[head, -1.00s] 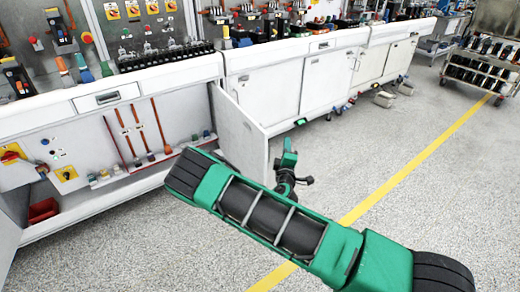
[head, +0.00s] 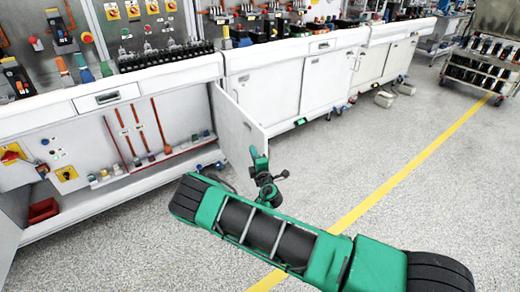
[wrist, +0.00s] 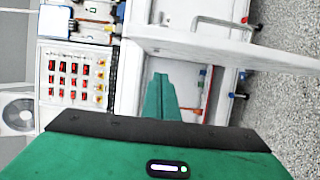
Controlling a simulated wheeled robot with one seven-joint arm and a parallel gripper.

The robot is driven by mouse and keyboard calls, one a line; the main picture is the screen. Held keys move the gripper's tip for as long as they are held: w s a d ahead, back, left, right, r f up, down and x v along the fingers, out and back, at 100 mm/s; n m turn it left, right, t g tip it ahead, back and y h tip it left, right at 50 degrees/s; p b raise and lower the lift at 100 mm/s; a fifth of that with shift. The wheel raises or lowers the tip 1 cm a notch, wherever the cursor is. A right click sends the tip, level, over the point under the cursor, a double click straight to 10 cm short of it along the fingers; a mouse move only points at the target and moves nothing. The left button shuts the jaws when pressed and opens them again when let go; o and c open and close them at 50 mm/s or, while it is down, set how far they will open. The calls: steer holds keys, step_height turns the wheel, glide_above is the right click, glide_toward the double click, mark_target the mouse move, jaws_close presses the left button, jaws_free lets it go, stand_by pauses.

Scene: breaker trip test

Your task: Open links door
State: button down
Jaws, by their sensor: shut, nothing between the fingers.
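The white cabinet (head: 130,203) under the near bench stands open. Its right door (head: 236,135) is swung out toward the room; a left door (head: 8,225) also stands out at the picture's left edge. My gripper (head: 257,158) is near the right door's free edge and overlaps its lower corner; I cannot tell if they touch. In the wrist view my green fingers (wrist: 160,95) are together and empty, pointing toward the cabinet's interior. A white door panel (wrist: 215,53), seen nearly edge-on with a metal handle (wrist: 225,22), lies beside them.
Inside the cabinet are red-brown rods (head: 160,125), small coloured parts and a red bin (head: 43,210). Closed cabinets (head: 328,82) continue to the right. A loaded trolley (head: 480,65) stands at the far right. The floor with the yellow line (head: 400,180) is mostly clear.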

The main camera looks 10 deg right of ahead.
mark_target(260, 147)
steer(key=shift+w+d, duration=1.55)
steer(key=shift+d, duration=0.25)
